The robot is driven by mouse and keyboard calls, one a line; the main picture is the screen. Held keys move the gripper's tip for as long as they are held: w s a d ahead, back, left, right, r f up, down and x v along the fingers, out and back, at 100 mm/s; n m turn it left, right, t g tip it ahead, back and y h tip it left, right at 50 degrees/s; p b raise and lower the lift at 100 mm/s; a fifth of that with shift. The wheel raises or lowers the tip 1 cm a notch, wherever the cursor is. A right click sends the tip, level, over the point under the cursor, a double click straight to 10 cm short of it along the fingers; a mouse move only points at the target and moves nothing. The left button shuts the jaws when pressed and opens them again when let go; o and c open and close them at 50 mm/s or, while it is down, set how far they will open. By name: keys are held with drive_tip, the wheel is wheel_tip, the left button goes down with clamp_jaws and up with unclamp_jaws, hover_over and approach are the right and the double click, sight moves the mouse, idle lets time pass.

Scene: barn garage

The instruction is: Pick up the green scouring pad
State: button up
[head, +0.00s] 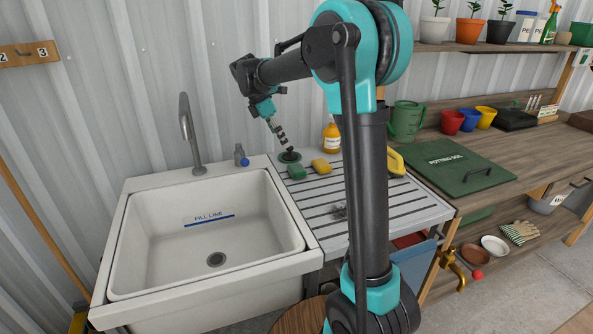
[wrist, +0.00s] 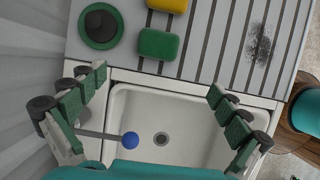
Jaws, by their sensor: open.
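The green scouring pad (head: 297,172) lies on the slatted drainboard (head: 372,211), just right of the sink's back right corner. In the wrist view the pad (wrist: 159,44) is a rounded green block in the upper middle, fully visible. My gripper (head: 282,144) is above the back of the drainboard. In the wrist view my gripper's (wrist: 158,84) two segmented fingers are spread wide and hold nothing. The pad appears ahead of the fingertips, between their lines, apart from both.
A yellow sponge (head: 321,167) lies close beside the pad. A round green dish with a dark knob (wrist: 101,25) is on its other side. An amber bottle (head: 331,138) stands behind. Dark wiry scrap (head: 339,212) lies nearer the front. The sink (head: 205,240) is empty.

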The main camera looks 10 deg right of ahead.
hover_over(296, 167)
drive_tip(key=s+a, duration=0.1)
drive_tip(key=a, duration=0.1)
drive_tip(key=f, duration=0.8)
drive_tip(key=shift+a+f, duration=0.1)
drive_tip(key=shift+a, duration=0.1)
drive_tip(key=shift+w+x, duration=0.2)
drive_tip(key=shift+x, duration=2.4)
drive_tip(key=shift+d, duration=0.15)
drive_tip(key=shift+c, duration=0.6)
drive_tip(key=c, duration=0.9)
